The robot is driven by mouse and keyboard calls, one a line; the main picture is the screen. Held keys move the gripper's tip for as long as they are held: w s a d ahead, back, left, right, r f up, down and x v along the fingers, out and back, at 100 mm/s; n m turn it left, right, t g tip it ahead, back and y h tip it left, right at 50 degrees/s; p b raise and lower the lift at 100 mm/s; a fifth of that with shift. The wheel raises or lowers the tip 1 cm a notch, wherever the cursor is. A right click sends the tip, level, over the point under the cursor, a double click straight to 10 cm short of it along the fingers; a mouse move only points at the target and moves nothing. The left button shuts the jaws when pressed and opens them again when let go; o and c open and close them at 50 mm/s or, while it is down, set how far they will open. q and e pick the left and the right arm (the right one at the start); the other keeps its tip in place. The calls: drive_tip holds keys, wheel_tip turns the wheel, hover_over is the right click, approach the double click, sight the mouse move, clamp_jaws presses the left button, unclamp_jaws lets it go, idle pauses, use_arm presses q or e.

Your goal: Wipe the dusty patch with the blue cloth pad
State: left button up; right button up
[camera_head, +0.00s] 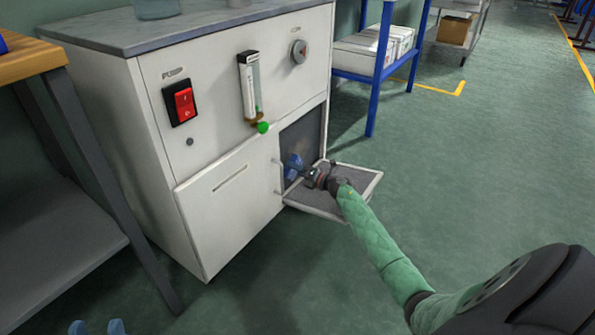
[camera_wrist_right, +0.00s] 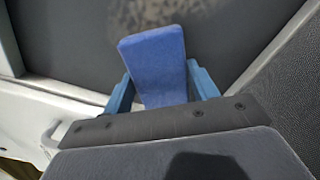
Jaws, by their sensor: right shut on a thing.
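The blue cloth pad (camera_wrist_right: 153,60) is held between the two blue fingers of my right gripper (camera_wrist_right: 160,88), its far end sticking out past them. In the head view the pad (camera_head: 293,163) and my right gripper (camera_head: 303,172) are at the opening of the cabinet's lower right compartment (camera_head: 309,137). The dusty patch (camera_wrist_right: 212,14) is a pale brownish mottled area on a dark grey surface, at the top of the right wrist view, beyond the pad's end. I cannot tell whether the pad touches that surface. My left gripper (camera_head: 97,328) shows only two separated blue fingertips at the bottom left, empty.
The compartment's flap (camera_head: 352,183) is folded down under my right wrist. The white cabinet (camera_head: 228,210) carries a red switch (camera_head: 182,105), a flow gauge (camera_head: 249,85) and a dial (camera_head: 299,51). A blue rack (camera_head: 378,75) stands behind; a workbench (camera_head: 50,190) stands left. Floor at right is clear.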

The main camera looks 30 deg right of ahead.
drive_tip(key=shift+w+a, duration=0.2)
drive_tip(key=shift+w, duration=0.3)
idle(0.3)
